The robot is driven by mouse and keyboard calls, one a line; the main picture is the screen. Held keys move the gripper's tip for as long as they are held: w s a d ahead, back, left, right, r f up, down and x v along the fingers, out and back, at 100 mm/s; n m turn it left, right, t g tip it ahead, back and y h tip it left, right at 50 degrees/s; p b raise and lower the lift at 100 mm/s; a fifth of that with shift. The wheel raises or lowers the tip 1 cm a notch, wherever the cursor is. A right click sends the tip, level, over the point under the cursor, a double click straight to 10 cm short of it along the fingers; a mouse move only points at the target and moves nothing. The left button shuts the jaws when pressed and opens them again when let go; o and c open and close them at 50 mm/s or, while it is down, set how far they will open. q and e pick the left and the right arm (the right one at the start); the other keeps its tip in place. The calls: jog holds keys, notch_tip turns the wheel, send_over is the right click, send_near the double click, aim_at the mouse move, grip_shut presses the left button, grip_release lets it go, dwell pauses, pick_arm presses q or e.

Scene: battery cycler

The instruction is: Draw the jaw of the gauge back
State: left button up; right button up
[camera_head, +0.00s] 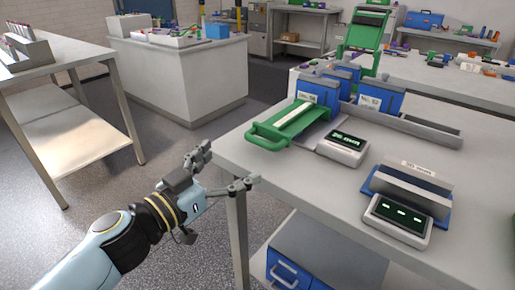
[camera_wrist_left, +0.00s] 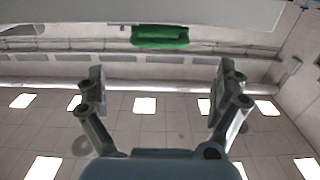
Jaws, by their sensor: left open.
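A green slide with a looped handle (camera_head: 290,125) lies at the near left edge of the right table, with a pale strip along its top. Beside it stands a grey box with a lit green readout (camera_head: 343,147); this looks like the gauge, but I cannot be sure. My left gripper (camera_head: 225,168) is open and empty, off the table's left edge, in front of and apart from the handle. In the left wrist view the open fingers (camera_wrist_left: 160,88) frame bare space, with the green handle (camera_wrist_left: 160,37) beyond them near the top. My right gripper is not in view.
A second readout box showing dashes (camera_head: 398,219) sits nearer, by a grey block on a blue base (camera_head: 408,190). Blue boxes (camera_head: 318,91) and a green frame (camera_head: 365,35) stand behind the slide. The table's edge (camera_head: 238,166) is close to my gripper.

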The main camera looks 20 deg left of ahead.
aim_at(257, 144)
pick_arm(q)
jog(key=x, duration=0.9)
jog(key=shift+w+d+b, duration=0.15)
jog(key=shift+w+b, duration=0.15)
jog(key=shift+w, duration=0.05)
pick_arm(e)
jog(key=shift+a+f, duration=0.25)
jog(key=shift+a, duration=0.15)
pick_arm(q)
jog(key=shift+c, duration=0.3)
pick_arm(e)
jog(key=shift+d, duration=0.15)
pick_arm(q)
jog(key=shift+c, duration=1.2)
jog(key=c, duration=1.2)
jog(key=p+v, duration=0.1)
jog(key=v, duration=0.2)
jog(key=shift+s+p, duration=0.1)
jog(key=shift+p, duration=0.2)
jog(key=shift+s, duration=0.35)
jog(key=shift+c, duration=0.2)
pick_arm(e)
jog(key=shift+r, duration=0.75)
